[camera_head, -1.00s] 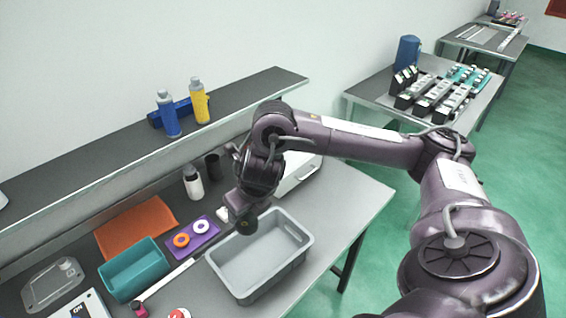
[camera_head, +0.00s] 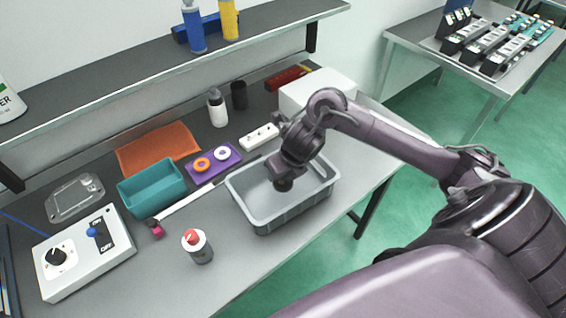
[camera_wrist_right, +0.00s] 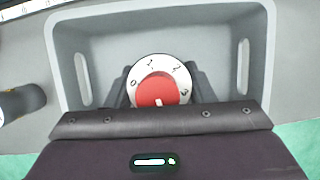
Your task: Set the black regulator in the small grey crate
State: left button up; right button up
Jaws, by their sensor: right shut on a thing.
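The small grey crate (camera_head: 262,222) stands on the bench near its right end. It also shows in the right wrist view (camera_wrist_right: 85,35). My right gripper (camera_head: 284,184) points down over the inside of the crate, with its fingertips below rim height as far as I can tell. In the right wrist view its fingers (camera_wrist_right: 163,88) close on the sides of the regulator (camera_wrist_right: 158,90), which shows a white numbered dial and a red knob. Its body is mostly hidden; a dark end shows in the head view. I cannot tell whether it touches the crate floor. My left gripper is out of view.
Another red-topped regulator (camera_head: 198,248) stands left of the crate. A teal bin (camera_head: 152,188), purple tray (camera_head: 214,166), orange mat (camera_head: 158,150) and control box (camera_head: 85,250) lie further left. A white power strip (camera_head: 259,137) and a white box (camera_head: 318,88) sit behind the crate.

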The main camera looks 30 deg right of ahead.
aim_at(283, 179)
notch_tip(283, 179, down, 4)
jog(key=shift+f, duration=0.1)
dwell(0.4)
jog(key=shift+f+b, duration=0.2)
jog(key=shift+b, duration=0.2)
jog(key=o, duration=1.2)
jog(key=shift+c, duration=0.2)
jog(key=shift+r, duration=0.15)
